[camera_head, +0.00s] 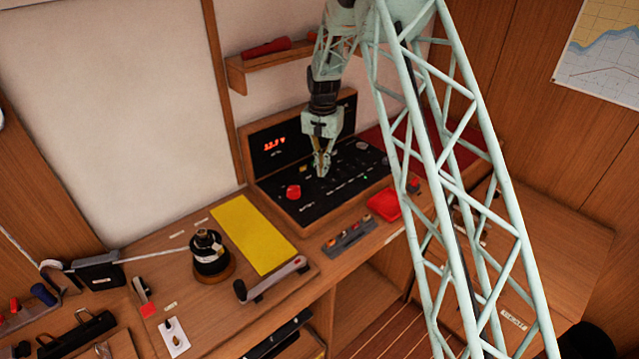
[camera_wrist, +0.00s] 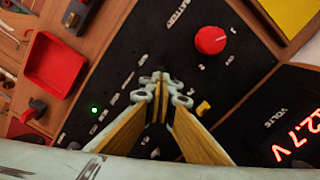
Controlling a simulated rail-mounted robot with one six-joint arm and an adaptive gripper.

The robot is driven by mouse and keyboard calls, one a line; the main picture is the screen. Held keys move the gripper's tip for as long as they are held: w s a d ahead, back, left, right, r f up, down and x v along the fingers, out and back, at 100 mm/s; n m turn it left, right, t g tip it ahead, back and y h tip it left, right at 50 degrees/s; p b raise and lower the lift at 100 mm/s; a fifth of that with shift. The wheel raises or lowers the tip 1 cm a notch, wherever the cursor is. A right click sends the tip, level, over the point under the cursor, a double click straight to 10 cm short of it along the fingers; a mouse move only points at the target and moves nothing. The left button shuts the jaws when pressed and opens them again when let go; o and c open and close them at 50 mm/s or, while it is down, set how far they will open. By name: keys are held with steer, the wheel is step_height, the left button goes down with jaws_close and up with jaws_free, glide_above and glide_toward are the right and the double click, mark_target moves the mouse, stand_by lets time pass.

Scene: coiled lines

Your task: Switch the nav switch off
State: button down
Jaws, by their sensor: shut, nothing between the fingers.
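The black switch panel (camera_head: 325,200) stands at the back of the bench in a wooden frame. In the wrist view the panel (camera_wrist: 150,45) fills the middle, with a row of small switches and labels too small to read. I cannot tell which switch is nav. One green lamp (camera_wrist: 95,110) is lit near the panel's edge; it shows faintly in the head view (camera_head: 365,178). My gripper (camera_head: 322,168) is over the panel, pointing down. Its fingertips (camera_wrist: 162,84) are together and empty, close to the switch row, hiding part of it. Contact cannot be told.
A red knob (camera_wrist: 210,39) marked battery and a yellow part (camera_wrist: 203,107) sit on the panel beside my fingers. A lit voltage display (camera_wrist: 292,143) reads 12.7 V. A red tray (camera_head: 384,204) lies right of the panel. A winch (camera_head: 209,252) and yellow mat (camera_head: 252,234) are nearer.

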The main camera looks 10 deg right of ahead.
steer(key=shift+r, duration=0.9)
steer(key=s+r+n+t+b, duration=0.25)
steer(key=s+r+b, duration=0.25)
steer(key=s+r, duration=2.15)
steer(key=s+r+n+b, duration=0.1)
steer(key=s+r+b, duration=0.1)
steer(key=s, duration=0.7)
steer(key=s+r+n+b, duration=0.1)
steer(key=s+r, duration=0.2)
steer(key=s, duration=0.6)
steer(key=s+f+n+b, duration=0.1)
steer(key=s+f, duration=0.1)
steer(key=s, duration=0.7)
steer(key=s+f+n+t+b, duration=0.1)
steer(key=s+f+b, duration=0.1)
steer(key=s, duration=0.8)
steer(key=shift+f, duration=0.6)
steer(key=c, duration=3.5)
jaws_free()
steer(key=shift+t, duration=0.25)
